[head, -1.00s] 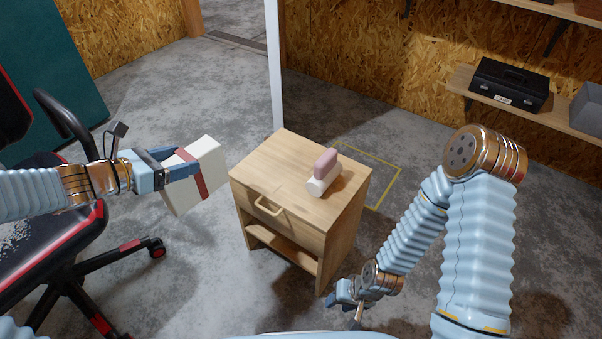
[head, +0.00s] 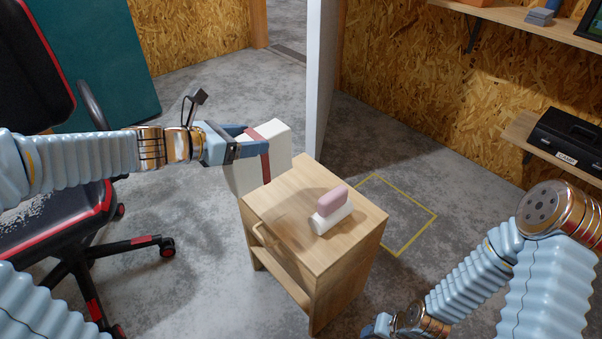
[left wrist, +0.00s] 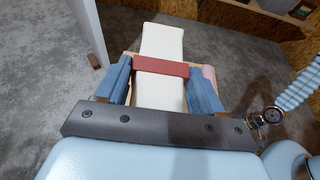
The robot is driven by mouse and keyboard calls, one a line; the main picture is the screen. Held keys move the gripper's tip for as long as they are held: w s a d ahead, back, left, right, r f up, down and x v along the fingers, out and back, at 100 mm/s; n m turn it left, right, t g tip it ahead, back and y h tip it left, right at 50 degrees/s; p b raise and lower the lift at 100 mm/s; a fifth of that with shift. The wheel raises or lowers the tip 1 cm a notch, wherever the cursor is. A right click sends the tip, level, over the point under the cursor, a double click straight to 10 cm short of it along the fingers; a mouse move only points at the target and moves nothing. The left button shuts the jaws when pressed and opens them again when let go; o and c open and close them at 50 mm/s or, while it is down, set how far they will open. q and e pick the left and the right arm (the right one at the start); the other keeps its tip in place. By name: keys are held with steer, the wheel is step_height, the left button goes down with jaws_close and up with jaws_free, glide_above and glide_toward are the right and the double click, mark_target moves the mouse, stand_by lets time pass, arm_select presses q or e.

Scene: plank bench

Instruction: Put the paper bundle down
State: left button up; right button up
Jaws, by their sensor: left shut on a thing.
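The paper bundle is a white block with a red band (head: 279,138). My left gripper (head: 258,146) is shut on it and holds it in the air at the far left edge of the small wooden cabinet (head: 290,207). In the left wrist view the bundle (left wrist: 161,92) sits between the two blue fingers (left wrist: 160,84), the band running across it. The cabinet top shows partly behind it there. My right gripper (head: 378,326) is low at the bottom edge of the head view; its fingers are mostly cut off.
A pink and white object (head: 333,208) stands on the cabinet top, whose left and front parts are bare. A black and red office chair (head: 60,216) is at the left. A white wall edge (head: 320,80) rises behind the cabinet. A toolbox (head: 568,139) sits on a shelf.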

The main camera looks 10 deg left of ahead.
mark_target(280, 145)
arm_select(q)
steer(key=x, duration=0.4)
steer(key=b+x, duration=0.1)
steer(key=x, duration=0.1)
steer(key=shift+w+a+f, duration=0.1)
steer(key=shift+a+f, duration=0.2)
steer(key=shift+a, duration=0.05)
steer(key=w+f, duration=0.1)
steer(key=w+d+f+b, duration=0.1)
steer(key=f, duration=0.1)
steer(key=w+d+f+b, duration=0.1)
steer(key=shift+w+f, duration=0.35)
steer(key=shift+w, duration=0.05)
steer(key=shift+w+d+f, duration=0.1)
steer(key=shift+w+f, duration=0.1)
steer(key=shift+f, duration=0.1)
steer(key=shift+w+d+f+b, duration=0.1)
steer(key=shift+w+f+b, duration=0.1)
steer(key=shift+f+b, duration=1.1)
steer(key=shift+f, duration=0.5)
steer(key=o, duration=1.7)
steer(key=shift+c, duration=0.2)
